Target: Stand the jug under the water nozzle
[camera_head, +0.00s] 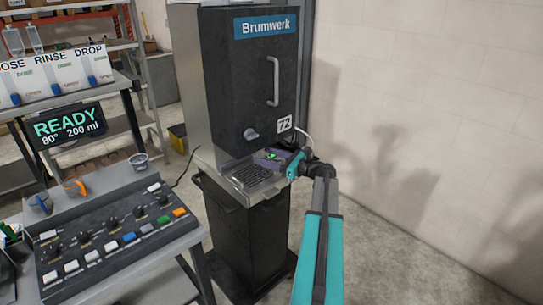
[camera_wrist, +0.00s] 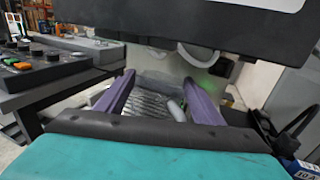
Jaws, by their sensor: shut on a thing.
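The Brumwerk machine (camera_head: 250,80) has a low bay with a slotted drip tray (camera_head: 250,177). My gripper (camera_head: 271,157) reaches into the right side of this bay, just above the tray. In the wrist view its two purple fingers (camera_wrist: 160,79) stand apart on either side of a clear jug (camera_wrist: 158,90), and they are shut on it. The jug is see-through and hard to make out; a grey handle-like part (camera_wrist: 176,111) shows between the fingers. Pale curved parts (camera_wrist: 197,54) hang under the machine's dark body. I cannot tell which is the water nozzle or whether the jug touches the tray.
A control panel (camera_head: 110,238) with knobs and buttons stands left of the machine. A display (camera_head: 68,125) reads READY, 80°, 200 ml. A small cup (camera_head: 139,160) stands behind the panel. A wall (camera_head: 430,110) is at the right, with free floor before it.

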